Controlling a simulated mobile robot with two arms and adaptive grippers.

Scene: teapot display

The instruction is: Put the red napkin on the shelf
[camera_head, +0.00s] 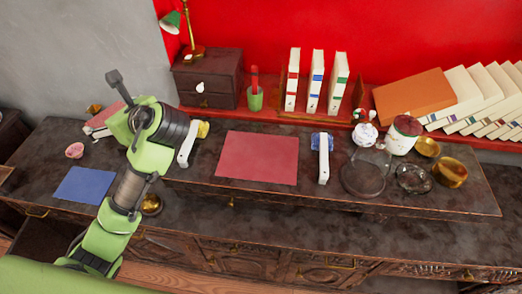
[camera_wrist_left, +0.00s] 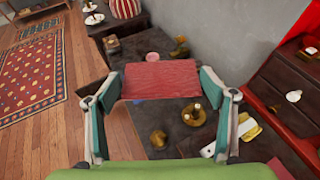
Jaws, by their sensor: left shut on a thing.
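A flat red napkin (camera_wrist_left: 160,80) is held between the two fingers of my left gripper (camera_wrist_left: 162,88), which is shut on it. Only a strip of the held napkin (camera_head: 104,114) shows there, behind my wrist. A second red cloth (camera_head: 258,158) lies flat in the middle of the top. A blue napkin (camera_head: 85,185) lies flat at the left. The held napkin hides part of the surface in the wrist view. My right gripper is not in view.
A pink bowl (camera_head: 75,150) is at the left. Books (camera_head: 315,80) and a small chest (camera_head: 207,78) stand behind.

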